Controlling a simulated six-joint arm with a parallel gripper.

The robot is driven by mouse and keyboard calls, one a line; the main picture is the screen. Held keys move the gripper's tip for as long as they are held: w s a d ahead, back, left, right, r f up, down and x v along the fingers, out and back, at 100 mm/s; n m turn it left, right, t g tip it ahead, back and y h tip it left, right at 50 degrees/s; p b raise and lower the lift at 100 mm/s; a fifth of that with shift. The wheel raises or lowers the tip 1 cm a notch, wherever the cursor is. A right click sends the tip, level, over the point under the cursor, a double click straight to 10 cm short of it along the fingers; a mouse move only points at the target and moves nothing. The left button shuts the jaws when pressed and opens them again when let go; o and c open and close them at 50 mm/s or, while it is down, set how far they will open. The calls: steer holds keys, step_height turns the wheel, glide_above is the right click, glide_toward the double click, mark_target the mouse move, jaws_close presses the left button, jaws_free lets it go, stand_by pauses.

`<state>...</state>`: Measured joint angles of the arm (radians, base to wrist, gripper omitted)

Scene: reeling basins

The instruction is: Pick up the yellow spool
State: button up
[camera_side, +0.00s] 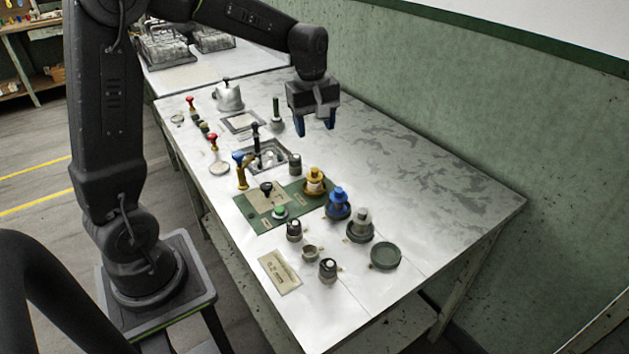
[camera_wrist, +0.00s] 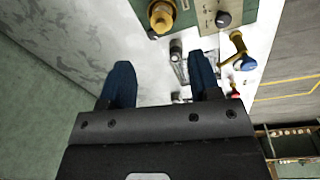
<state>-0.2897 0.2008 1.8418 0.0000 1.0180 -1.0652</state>
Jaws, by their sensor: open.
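The yellow spool (camera_side: 314,182) stands upright on the white table, at the edge of a green panel, in the side view. In the wrist view the yellow spool (camera_wrist: 161,15) shows at the top, beyond the fingertips. My gripper (camera_side: 315,122) is open and empty, with blue fingers pointing down. It hangs above the table, farther back than the spool and apart from it. In the wrist view my gripper (camera_wrist: 162,80) shows its two fingers spread, with bare table between them.
A blue spool (camera_side: 338,204) and a pale-topped spool (camera_side: 360,226) stand in a row in front of the yellow one. A grey cylinder (camera_side: 295,163) stands just behind it. A blue-handled tap (camera_side: 241,170) rises at the left. The table's right side (camera_side: 430,190) is clear.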

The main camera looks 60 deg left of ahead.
mark_target(314, 169)
steer(key=w+a+f+n, duration=0.1)
steer(key=f, duration=0.3)
steer(key=a+f+n, duration=0.1)
steer(key=f, duration=0.3)
steer(key=w+a+f+n+g, duration=0.1)
steer(key=f, duration=0.3)
steer(key=shift+w+a+f, duration=0.15)
steer(key=shift+w+a, duration=0.05)
steer(key=shift+w, duration=0.15)
steer(key=shift+s+a+f, duration=0.1)
steer(key=shift+a+f, duration=0.05)
steer(key=shift+f, duration=2.6)
steer(key=c, duration=0.7)
steer(key=shift+c, duration=0.2)
steer(key=shift+r, duration=0.1)
